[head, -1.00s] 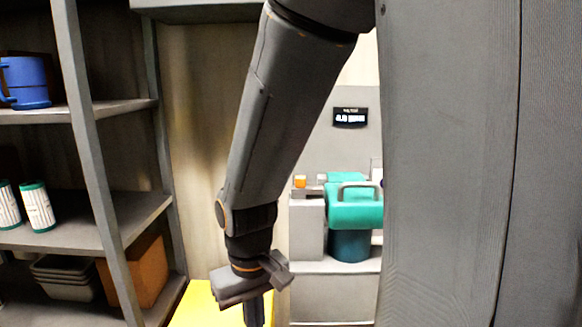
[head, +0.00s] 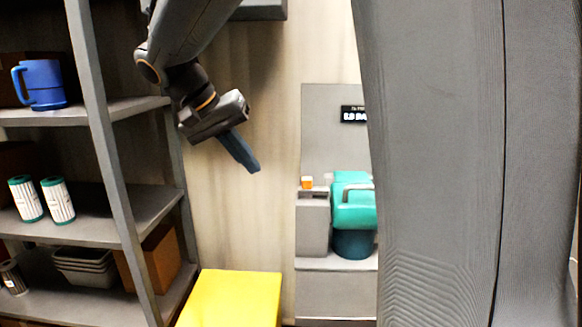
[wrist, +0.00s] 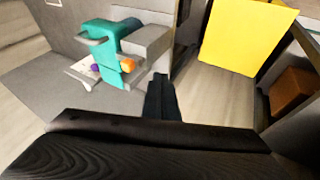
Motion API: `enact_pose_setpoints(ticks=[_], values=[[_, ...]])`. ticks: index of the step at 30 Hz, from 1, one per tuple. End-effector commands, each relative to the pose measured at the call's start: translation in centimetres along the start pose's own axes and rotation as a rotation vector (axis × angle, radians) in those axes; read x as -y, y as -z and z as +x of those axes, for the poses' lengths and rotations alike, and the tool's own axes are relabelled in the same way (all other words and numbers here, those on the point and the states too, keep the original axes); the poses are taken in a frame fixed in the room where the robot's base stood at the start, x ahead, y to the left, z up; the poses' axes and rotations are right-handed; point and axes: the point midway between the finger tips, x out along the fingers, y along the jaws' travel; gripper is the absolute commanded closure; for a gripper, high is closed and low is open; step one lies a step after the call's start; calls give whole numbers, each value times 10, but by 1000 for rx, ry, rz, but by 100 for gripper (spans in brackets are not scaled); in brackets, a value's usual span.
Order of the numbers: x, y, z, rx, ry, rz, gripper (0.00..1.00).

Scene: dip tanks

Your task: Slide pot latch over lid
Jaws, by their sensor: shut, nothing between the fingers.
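The pot is a teal device with a grey handle (head: 355,208) on a grey bench in the head view, partly hidden by my column at right. Its lower body is darker teal. It also shows in the wrist view (wrist: 110,45), tilted. I cannot make out the latch or tell its position. My gripper (head: 250,165) is shut and empty, raised in the air to the left of the pot, in front of the wall. Its fingers also show in the wrist view (wrist: 160,80).
A yellow box (head: 235,298) stands on the floor between the shelf and bench. A grey shelf (head: 105,190) at left bears a blue mug (head: 42,85) and striped canisters (head: 58,200). An orange button (head: 307,183) tops a grey block beside the pot. A display (head: 353,115) hangs above.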

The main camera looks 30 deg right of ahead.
Motion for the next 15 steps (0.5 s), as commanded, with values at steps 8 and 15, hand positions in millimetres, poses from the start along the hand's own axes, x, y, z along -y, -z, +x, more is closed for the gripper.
enact_pose_setpoints(ticks=[8, 15], values=[[-11, 20, -24, -46, -42, 92, 100], [-11, 19, -21, -44, -41, 90, 100]])
